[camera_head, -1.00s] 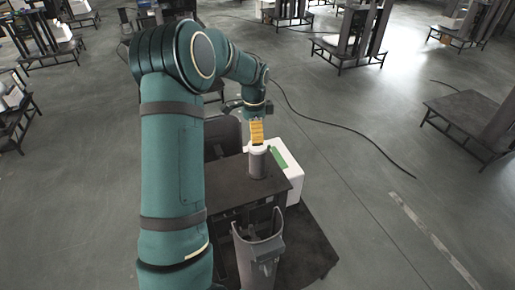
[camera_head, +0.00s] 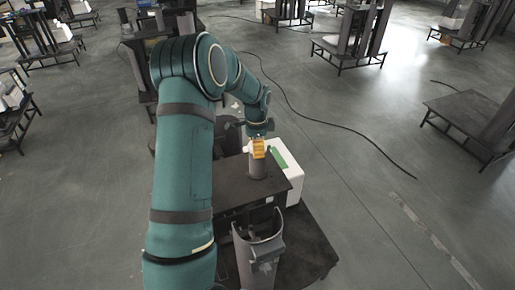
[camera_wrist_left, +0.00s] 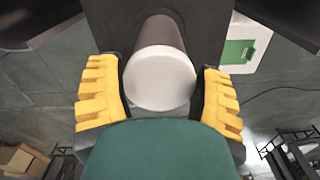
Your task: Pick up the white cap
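The white cap (camera_wrist_left: 160,78) sits on top of an upright grey cylinder (camera_wrist_left: 160,32) in the left wrist view. In the head view the cylinder (camera_head: 258,166) stands on a dark stand, and the cap is mostly hidden behind my fingers. My left gripper (camera_wrist_left: 161,95) has its yellow fingers spread wide, one on each side of the cap, very near its edges. I cannot tell if the fingers touch it. In the head view this gripper (camera_head: 258,149) is at the cylinder's top. My right gripper is not in view.
A white box with a green patch (camera_head: 291,180) is just right of the cylinder. A grey, open-topped holder (camera_head: 259,250) stands in front of the dark stand (camera_head: 233,184). A cable lies on the floor behind. Open floor lies to the right.

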